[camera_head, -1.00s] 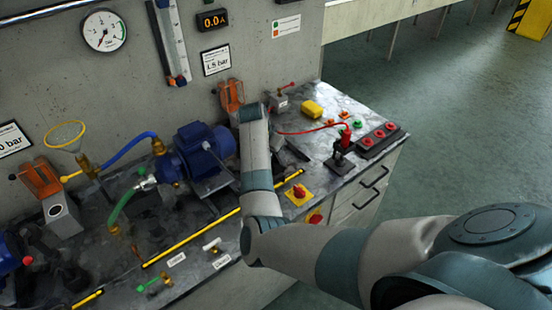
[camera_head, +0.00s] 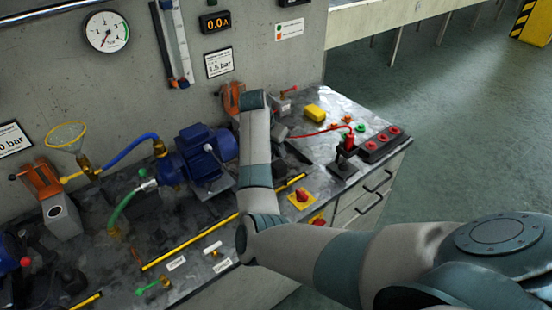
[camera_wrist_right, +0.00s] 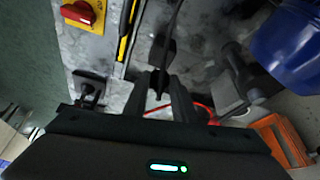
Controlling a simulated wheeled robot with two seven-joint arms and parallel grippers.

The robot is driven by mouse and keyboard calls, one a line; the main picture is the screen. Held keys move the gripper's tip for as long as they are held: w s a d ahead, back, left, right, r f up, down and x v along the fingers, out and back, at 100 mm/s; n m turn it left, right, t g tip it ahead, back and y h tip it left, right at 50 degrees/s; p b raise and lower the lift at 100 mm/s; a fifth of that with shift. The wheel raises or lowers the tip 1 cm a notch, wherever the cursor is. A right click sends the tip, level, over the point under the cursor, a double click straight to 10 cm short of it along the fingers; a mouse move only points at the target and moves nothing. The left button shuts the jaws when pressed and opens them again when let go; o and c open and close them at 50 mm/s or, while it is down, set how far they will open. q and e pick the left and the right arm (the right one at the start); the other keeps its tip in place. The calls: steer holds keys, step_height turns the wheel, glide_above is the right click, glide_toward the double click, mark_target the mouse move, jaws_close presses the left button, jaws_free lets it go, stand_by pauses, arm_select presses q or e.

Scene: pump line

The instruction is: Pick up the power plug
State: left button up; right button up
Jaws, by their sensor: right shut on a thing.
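In the right wrist view my right gripper (camera_wrist_right: 163,92) points down at the bench with its two dark fingers close together. It is shut on a black power plug (camera_wrist_right: 160,72), whose black cable (camera_wrist_right: 174,22) runs up out of the picture. The plug's shape is dark and partly hidden between the fingers. In the head view my right forearm reaches over the bench and hides most of the gripper and the plug. My left gripper is in neither view.
The metal bench (camera_head: 325,172) carries a blue pump motor (camera_head: 205,150) left of my forearm. To the right stand a black stand with a red plug and cable (camera_head: 347,146), a red-button box (camera_head: 380,146) and a yellow block (camera_head: 315,112). A red-yellow switch (camera_head: 301,195) lies in front.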

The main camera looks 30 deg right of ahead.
arm_select(q)
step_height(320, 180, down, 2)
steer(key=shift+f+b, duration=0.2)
steer(key=shift+b, duration=0.9)
arm_select(e)
steer(key=s+d+r, duration=0.4)
steer(key=s+r, duration=0.2)
steer(key=s, duration=0.4)
steer(key=shift+s+d+r, duration=0.2)
steer(key=shift+s+r, duration=0.1)
steer(key=shift+s, duration=0.1)
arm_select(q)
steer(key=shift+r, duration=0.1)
arm_select(e)
steer(key=shift+w+r, duration=0.1)
